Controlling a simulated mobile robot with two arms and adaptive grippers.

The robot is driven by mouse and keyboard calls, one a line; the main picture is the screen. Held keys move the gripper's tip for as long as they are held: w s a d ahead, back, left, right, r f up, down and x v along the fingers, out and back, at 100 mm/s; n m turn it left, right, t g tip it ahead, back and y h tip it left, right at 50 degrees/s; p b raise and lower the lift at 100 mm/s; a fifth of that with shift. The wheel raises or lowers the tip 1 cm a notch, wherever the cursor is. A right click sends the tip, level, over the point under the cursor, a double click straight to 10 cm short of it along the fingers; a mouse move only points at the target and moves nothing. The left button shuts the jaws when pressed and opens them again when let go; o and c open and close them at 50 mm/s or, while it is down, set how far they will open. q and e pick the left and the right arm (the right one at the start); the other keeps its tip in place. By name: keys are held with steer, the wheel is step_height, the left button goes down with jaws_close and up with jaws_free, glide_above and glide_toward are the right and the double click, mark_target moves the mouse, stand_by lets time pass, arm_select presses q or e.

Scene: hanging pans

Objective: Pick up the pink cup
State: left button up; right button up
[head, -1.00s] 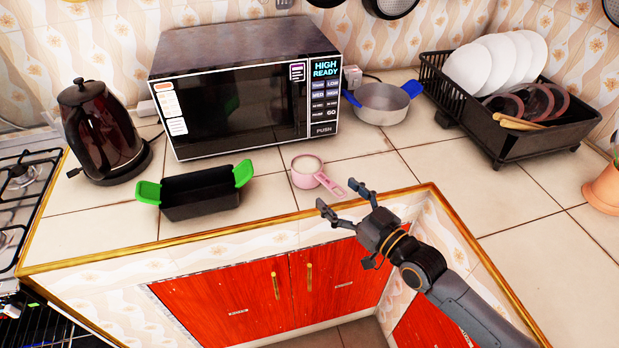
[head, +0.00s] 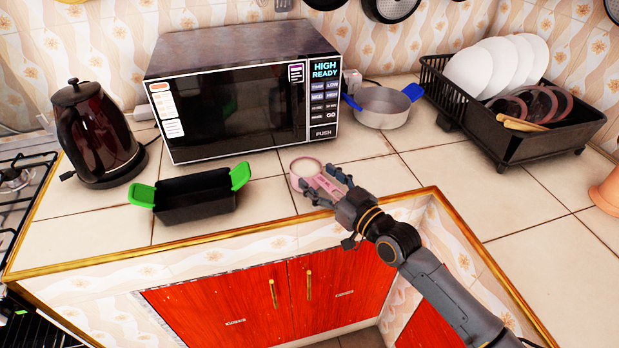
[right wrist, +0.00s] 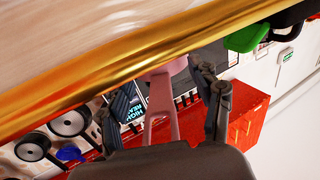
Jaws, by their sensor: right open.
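The pink cup (head: 303,172) is a small measuring cup with a flat handle, standing on the tiled counter in front of the microwave. Its handle points toward the lower right, to my right gripper (head: 325,182). My right gripper is open, with its fingers on either side of the handle in the head view. In the right wrist view the pink handle (right wrist: 160,112) lies between the two open fingers (right wrist: 163,98), and the cup's bowl is largely hidden. I cannot tell whether a finger touches the handle. My left gripper is not in view.
A black pan with green handles (head: 196,197) is left of the cup. The microwave (head: 240,95) stands behind it, and a grey pot (head: 382,106) is at the back right. The counter's gold edge (head: 270,226) runs close below my right gripper.

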mark_target(321, 179)
jaws_close()
steer(key=shift+r, duration=0.1)
stand_by(0.4)
steer(key=shift+r, duration=1.55)
steer(key=s+a+r+p, duration=0.1)
steer(key=s+a+r, duration=0.3)
steer(key=s+r, duration=0.5)
steer(key=shift+s+r, duration=0.35)
steer(key=shift+s, duration=1.8)
